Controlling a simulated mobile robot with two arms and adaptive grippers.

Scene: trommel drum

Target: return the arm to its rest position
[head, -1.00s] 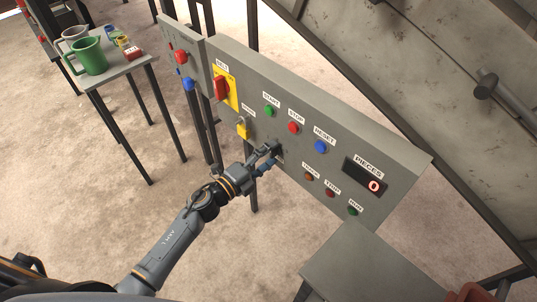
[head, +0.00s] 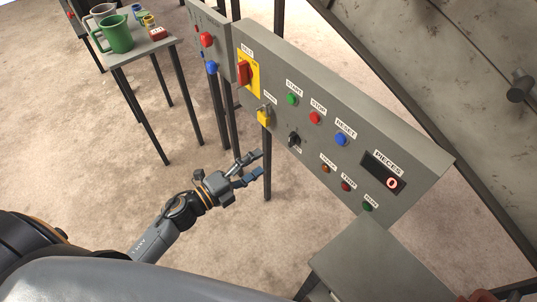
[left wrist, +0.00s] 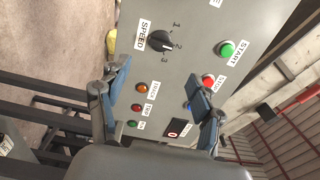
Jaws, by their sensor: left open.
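My left gripper (head: 252,168) is open and empty in the head view, to the left of the grey control panel (head: 330,90) and apart from it. Its two fingers also frame the panel in the left wrist view (left wrist: 160,95). Facing them is the black speed knob (left wrist: 160,41), which sits on the panel beside marks 1, 2 and 3. In the head view the knob (head: 293,139) stands clear of the fingers.
A small table (head: 150,52) with a green mug (head: 117,34) stands at the upper left. A grey box-like surface (head: 365,262) lies below the panel. A large grey sheet (head: 440,60) is behind at the right. Carpet (head: 80,140) is free around my left arm.

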